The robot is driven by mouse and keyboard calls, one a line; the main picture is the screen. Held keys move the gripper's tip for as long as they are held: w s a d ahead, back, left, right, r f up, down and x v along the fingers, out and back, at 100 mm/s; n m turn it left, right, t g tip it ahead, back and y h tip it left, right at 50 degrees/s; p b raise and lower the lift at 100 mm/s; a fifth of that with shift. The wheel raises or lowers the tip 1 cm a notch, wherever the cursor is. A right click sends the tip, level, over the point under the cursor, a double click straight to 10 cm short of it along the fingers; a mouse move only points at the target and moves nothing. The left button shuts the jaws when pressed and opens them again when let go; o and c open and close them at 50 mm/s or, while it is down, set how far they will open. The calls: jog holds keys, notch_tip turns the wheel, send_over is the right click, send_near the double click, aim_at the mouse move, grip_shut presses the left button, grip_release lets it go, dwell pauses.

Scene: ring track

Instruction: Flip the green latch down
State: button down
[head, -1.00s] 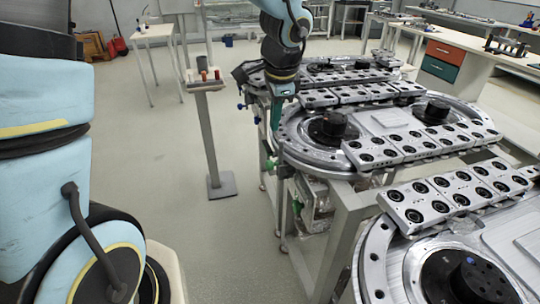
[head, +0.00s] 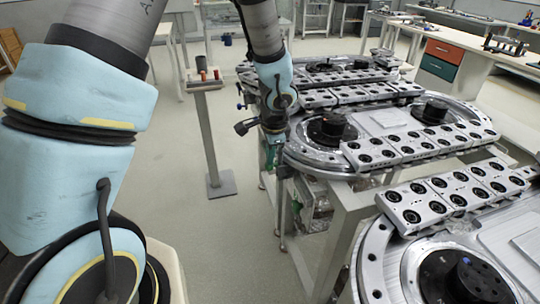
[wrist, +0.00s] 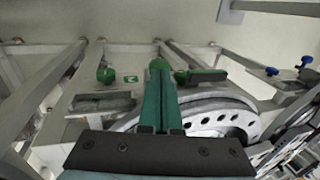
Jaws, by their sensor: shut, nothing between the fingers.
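My gripper (wrist: 160,72) is shut and empty, its two green fingers side by side in the middle of the wrist view. A green latch bar (wrist: 209,75) lies just right of the fingertips, roughly level in the picture; the fingers partly hide the area beside it. A green knob (wrist: 105,75) and a green label marked 2 (wrist: 130,78) are left of the fingers. Whether the fingers touch the latch cannot be told. In the head view my gripper (head: 272,158) points down at the track's left end, and a green part (head: 296,206) shows lower on the frame.
The ring track (head: 310,160) with black hubs and metal carriers (head: 400,145) is right of my gripper. Blue knobs (wrist: 272,71) sit at the right in the wrist view. A stand (head: 205,85) is to the left, with free floor around it.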

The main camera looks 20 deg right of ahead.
notch_tip(320, 180, down, 7)
jog(key=b, duration=0.7)
jog(key=shift+s+a+f, duration=0.1)
jog(key=shift+f, duration=0.05)
jog(key=shift+r+p, duration=0.45)
jog(key=shift+r, duration=0.1)
jog(key=p+v, duration=0.2)
jog(key=v, duration=1.1)
jog(key=shift+r, duration=0.2)
